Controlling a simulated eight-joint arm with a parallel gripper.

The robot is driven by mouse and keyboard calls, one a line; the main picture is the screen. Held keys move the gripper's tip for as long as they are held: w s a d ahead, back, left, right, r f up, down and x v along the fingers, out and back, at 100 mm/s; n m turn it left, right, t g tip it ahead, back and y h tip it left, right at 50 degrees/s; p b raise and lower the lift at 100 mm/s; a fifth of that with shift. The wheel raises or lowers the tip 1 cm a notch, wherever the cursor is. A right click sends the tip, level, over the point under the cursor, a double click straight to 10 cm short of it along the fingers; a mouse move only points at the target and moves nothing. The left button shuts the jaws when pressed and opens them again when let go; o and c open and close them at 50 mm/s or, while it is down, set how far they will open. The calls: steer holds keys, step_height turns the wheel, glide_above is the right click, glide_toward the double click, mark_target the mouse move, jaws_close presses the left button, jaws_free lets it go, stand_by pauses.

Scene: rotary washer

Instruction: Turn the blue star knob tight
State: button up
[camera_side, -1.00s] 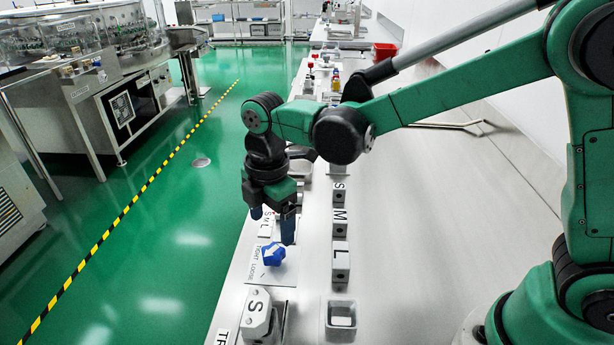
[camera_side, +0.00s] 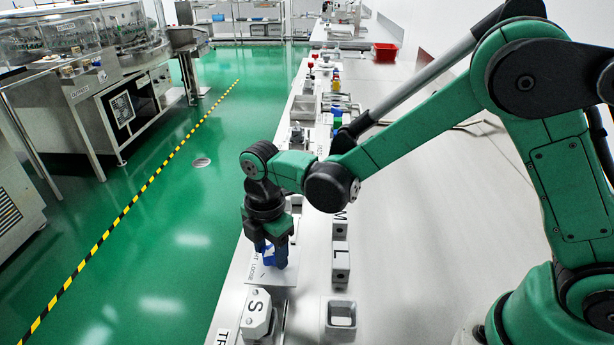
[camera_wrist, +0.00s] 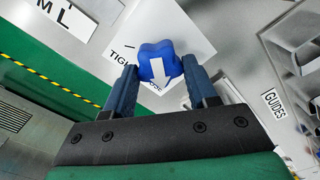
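The blue star knob (camera_wrist: 155,60) shows in the wrist view with a white arrow on its top. It sits on a white plate (camera_wrist: 198,40) with lettering that reads partly "TIGHT". In the side view my gripper (camera_side: 269,255) is down at the knob, pointing downward, and hides much of it. In the wrist view my gripper's two blue fingers (camera_wrist: 159,72) stand on either side of the knob, very close to its sides. I cannot tell whether they press on it. The arrow points toward the gripper's palm, and the LOOSE lettering is mostly hidden there.
A block marked S (camera_side: 257,312) stands in front of the plate. A grey bin (camera_side: 341,317) and a block (camera_side: 340,265) stand to the right. A GUIDES label (camera_wrist: 274,105) shows in the wrist view.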

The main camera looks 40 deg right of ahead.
jaws_close()
steer(key=shift+m, duration=0.3)
steer(key=m, duration=0.4)
steer(key=shift+w, duration=0.1)
steer(key=m, duration=0.5)
steer(key=shift+d, duration=0.1)
steer(key=m, duration=0.6)
steer(key=shift+w+d, duration=0.1)
steer(key=shift+w, duration=0.05)
steer(key=m, duration=0.7)
steer(key=shift+d, duration=0.1)
